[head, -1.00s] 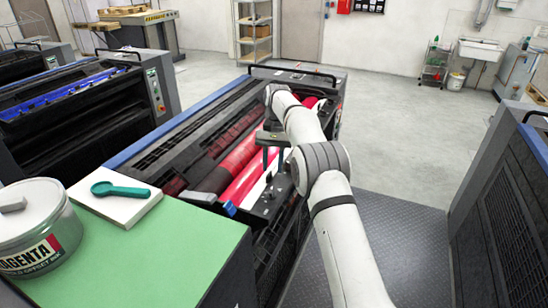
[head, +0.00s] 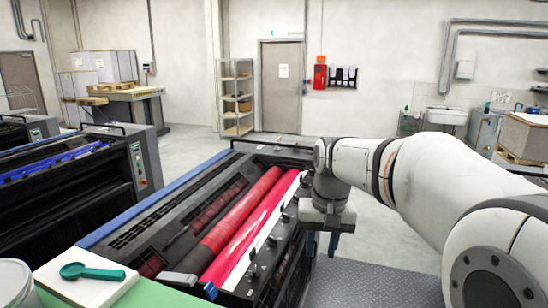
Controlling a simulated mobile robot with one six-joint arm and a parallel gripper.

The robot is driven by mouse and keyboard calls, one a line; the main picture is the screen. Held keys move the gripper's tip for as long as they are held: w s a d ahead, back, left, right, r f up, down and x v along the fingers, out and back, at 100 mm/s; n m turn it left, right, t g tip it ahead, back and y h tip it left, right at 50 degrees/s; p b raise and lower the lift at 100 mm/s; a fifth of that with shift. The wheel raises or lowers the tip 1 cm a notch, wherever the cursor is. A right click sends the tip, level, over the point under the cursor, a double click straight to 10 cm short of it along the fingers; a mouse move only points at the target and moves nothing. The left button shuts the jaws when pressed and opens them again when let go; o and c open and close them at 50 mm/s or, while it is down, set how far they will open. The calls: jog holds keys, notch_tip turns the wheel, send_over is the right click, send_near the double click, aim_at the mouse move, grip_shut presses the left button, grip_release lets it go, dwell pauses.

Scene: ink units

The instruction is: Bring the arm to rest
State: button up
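The gripper looks open and empty. The ink unit has long red rollers (head: 240,220) and a row of dark keys along its right side. I cannot tell how close the gripper is to the unit's side.
A teal scoop (head: 92,271) lies on a white slab (head: 65,285) on the green top at the lower left. Part of a can (head: 14,285) shows beside it. Another press unit (head: 75,165) stands at left. Dark floor plate (head: 370,285) lies below the arm; grey floor beyond is open.

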jog(key=s+d+f+t, duration=0.1)
jog(key=s+d+f, duration=0.1)
jog(key=s, duration=0.7)
jog(key=s+d+f+t, duration=0.1)
jog(key=s+d+f, duration=0.2)
jog(key=s, duration=0.6)
notch_tip(320, 180, down, 2)
jog(key=shift+n+t+h, duration=0.3)
